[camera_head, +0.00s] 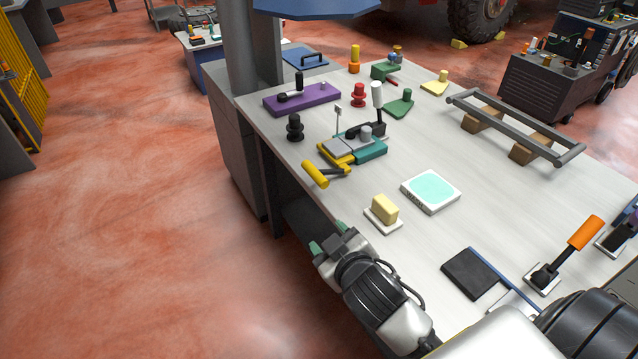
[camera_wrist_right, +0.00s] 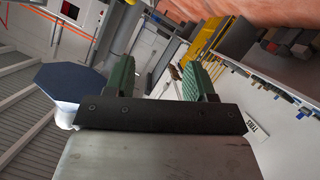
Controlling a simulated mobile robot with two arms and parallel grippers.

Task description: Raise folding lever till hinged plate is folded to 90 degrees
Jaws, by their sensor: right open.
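The folding lever, with a yellow cylindrical handle (camera_head: 315,174), sticks out low from the front left of a small teal and yellow bending device (camera_head: 367,151) on the bench. The device has a yellow strip (camera_head: 336,154) along its front edge, apparently the hinged plate, lying about flat beside a grey sheet. A white-handled lever (camera_head: 377,96) stands upright behind it. My right gripper (camera_head: 328,238) is open and empty by the bench's front edge, nearer than the yellow handle and apart from it. Its green fingers (camera_wrist_right: 158,78) show spread in the wrist view. My left gripper is out of view.
On the bench (camera_head: 420,236) are a yellow block (camera_head: 384,209) on a white base, a white pad (camera_head: 431,189), a dark plate (camera_head: 471,273) and an orange-handled lever (camera_head: 584,233). A black knob (camera_head: 295,128) and purple block (camera_head: 301,99) stand farther back.

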